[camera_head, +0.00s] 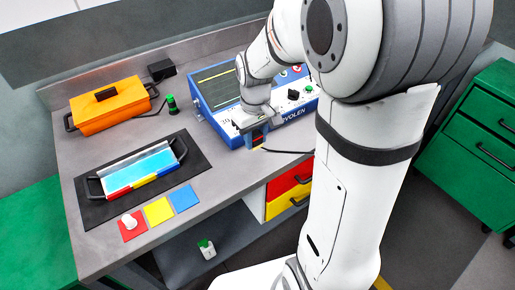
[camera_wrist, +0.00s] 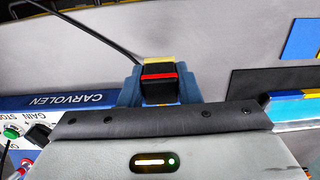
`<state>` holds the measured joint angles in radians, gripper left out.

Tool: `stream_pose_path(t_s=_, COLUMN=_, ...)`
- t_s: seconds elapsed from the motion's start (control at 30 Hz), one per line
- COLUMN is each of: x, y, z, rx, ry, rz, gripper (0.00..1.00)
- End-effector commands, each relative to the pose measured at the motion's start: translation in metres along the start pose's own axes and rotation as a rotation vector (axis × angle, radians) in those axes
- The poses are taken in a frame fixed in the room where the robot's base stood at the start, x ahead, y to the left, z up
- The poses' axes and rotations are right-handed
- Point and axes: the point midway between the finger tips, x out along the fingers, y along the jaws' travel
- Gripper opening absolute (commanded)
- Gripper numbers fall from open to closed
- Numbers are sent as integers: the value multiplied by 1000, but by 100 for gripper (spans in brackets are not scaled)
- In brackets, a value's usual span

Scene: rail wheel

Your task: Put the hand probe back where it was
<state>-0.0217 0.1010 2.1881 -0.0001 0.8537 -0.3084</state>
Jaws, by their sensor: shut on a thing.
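The hand probe (camera_wrist: 158,85) is a small black block with a red stripe and a yellow end, seen in the wrist view between the blue-grey fingers of my gripper (camera_wrist: 160,92). A black cable (camera_wrist: 112,32) runs from it to the upper left of that view. In the head view my gripper (camera_head: 258,140) is shut on the probe at the front edge of the blue CARVOLEN instrument (camera_head: 222,88). The probe is mostly hidden there, and I cannot tell whether it touches the bench.
An orange case (camera_head: 108,108) and a green-topped black piece (camera_head: 171,104) stand at the back left. A black mat (camera_head: 88,212) bears a tray with coloured bars (camera_head: 145,183). Red (camera_head: 133,232), yellow (camera_head: 158,211) and blue (camera_head: 184,198) squares lie along the front. Bare bench lies between mat and instrument.

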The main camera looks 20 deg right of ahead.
Motion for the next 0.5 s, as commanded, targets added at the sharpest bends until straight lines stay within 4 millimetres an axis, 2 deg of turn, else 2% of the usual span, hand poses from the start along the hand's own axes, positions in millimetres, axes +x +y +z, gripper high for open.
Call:
stream_pose_path(t_s=0.4, x=52, y=3, z=1, rx=10, ry=-3, rz=-1, gripper=6)
stream_pose_path(t_s=0.5, x=56, y=4, z=1, rx=11, ry=1, rz=0, gripper=6)
